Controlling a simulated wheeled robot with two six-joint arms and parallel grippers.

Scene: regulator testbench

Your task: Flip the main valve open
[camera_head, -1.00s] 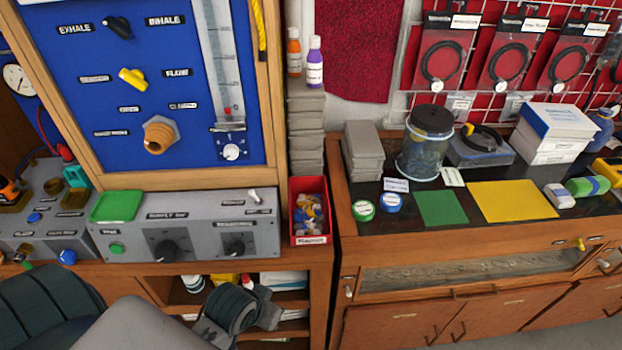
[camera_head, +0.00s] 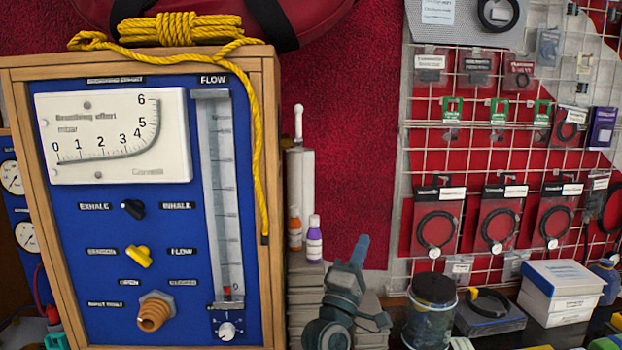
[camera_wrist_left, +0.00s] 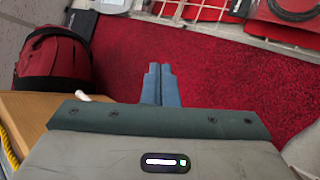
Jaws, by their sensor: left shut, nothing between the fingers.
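My left gripper (camera_head: 360,250) is raised in front of the stacked grey blocks, right of the blue panel, its fingers pointing up. In the left wrist view its two blue-grey fingers (camera_wrist_left: 160,84) are together and empty, with red wall behind them. The blue panel (camera_head: 70,250) in its wooden frame carries a black knob (camera_head: 133,209), a yellow knob (camera_head: 138,257) and a brass-coloured fitting (camera_head: 154,312). Small open and closed labels sit above the fitting. I cannot tell for sure which part is the main valve. My right gripper is not in view.
A white upright stick (camera_head: 298,122) stands beside the frame, above small bottles (camera_head: 314,240). Yellow rope (camera_head: 180,30) lies on the frame and hangs down its right side. A dark jar (camera_head: 432,315) and a white box (camera_head: 560,285) stand to the right.

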